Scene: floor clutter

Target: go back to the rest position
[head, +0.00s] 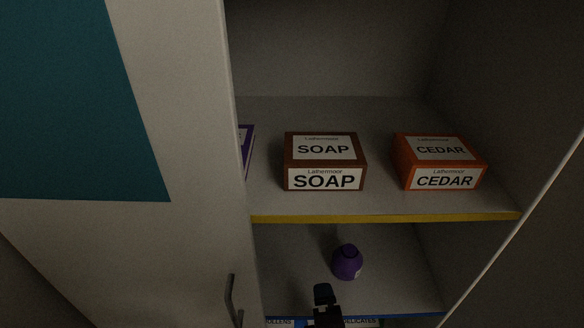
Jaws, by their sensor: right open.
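My right gripper (324,301) shows as a dark shape at the bottom centre of the head view, in front of the lower shelf's front edge. Its jaws are open, and nothing shows between them. A small purple bottle or pot (347,262) stands on the lower shelf, just above and right of the gripper in the picture, and looks apart from it. My left gripper is not in view.
The cabinet's upper shelf (390,215) has a yellow front edge. It holds a brown SOAP box (324,161), an orange CEDAR box (439,162) and a partly hidden purple box (247,147). A pale door (190,235) with a dark handle (231,298) fills the left.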

